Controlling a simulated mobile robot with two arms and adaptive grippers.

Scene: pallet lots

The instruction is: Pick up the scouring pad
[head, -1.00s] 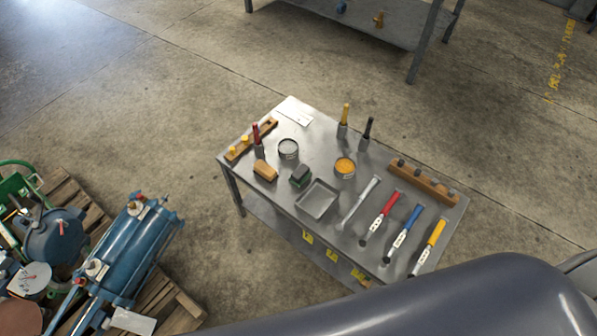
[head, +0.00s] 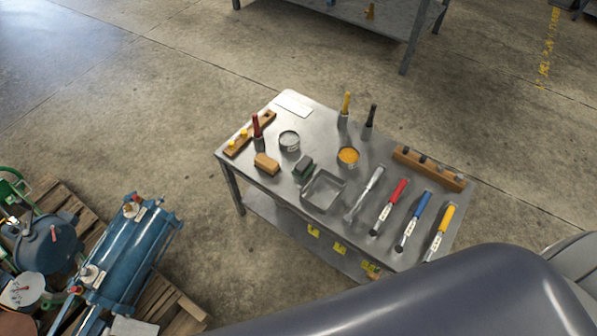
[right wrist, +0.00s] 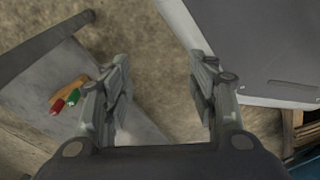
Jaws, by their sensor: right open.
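The scouring pad (head: 303,167) looks like a small dark block with green on its side. It lies on the metal table (head: 238,170) in the head view, between a wooden brush-like block (head: 266,164) and a square metal tray (head: 323,204). My right gripper (right wrist: 162,78) shows only in the right wrist view, open and empty, with bare concrete floor between its fingers. The pad is not visible in that view. My left gripper is in neither view.
Near the pad stand a grey tin (head: 289,141) and an orange-filled tin (head: 348,157). Several coloured-handled tools lie at the table's right. A pallet with a blue machine (head: 123,255) stands at left.

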